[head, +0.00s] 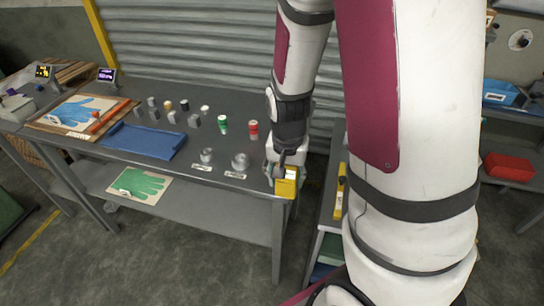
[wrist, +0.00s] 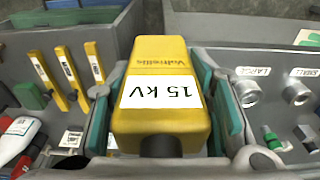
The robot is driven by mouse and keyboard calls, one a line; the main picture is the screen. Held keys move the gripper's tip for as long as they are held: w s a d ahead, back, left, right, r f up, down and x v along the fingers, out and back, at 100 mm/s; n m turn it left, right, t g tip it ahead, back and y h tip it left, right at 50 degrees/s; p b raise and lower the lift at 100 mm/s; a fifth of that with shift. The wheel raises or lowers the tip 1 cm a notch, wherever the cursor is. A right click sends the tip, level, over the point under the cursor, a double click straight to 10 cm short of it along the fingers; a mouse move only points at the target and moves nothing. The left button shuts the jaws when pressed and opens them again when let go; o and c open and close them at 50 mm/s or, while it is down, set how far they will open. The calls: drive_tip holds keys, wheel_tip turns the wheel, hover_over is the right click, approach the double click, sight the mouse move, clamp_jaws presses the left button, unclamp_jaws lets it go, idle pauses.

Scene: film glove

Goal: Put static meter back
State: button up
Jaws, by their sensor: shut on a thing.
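The static meter is a yellow box (wrist: 160,60) with a white "15 kV" label in the wrist view. My gripper (wrist: 163,115) is shut on it, with a teal-padded finger along each side. In the head view, my gripper (head: 284,172) hangs at the right front corner of the grey table, and the yellow meter (head: 286,186) shows at its end. The meter appears to be clear of the table edge. Its underside is hidden.
The grey table (head: 230,95) holds a blue tray (head: 145,140), metal cylinders, a green can (head: 223,124) and a red can (head: 253,130). A grey cart with several yellow tools (wrist: 55,78) stands right of the table. A narrow gap separates them.

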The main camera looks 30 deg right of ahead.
drive_tip(key=shift+w+d+f+p, duration=0.2)
drive_tip(key=shift+w+d+f, duration=0.65)
drive_tip(key=shift+w, duration=1.4)
drive_tip(key=shift+w+d+f+p, duration=0.25)
drive_tip(key=shift+w+d+f, duration=0.6)
drive_tip(key=shift+w, duration=1.35)
drive_tip(key=shift+w+d+f+p, duration=0.2)
drive_tip(key=shift+w+d+f, duration=0.65)
drive_tip(key=shift+w, duration=1.4)
drive_tip(key=o, duration=1.3)
drive_tip(key=shift+c, duration=0.2)
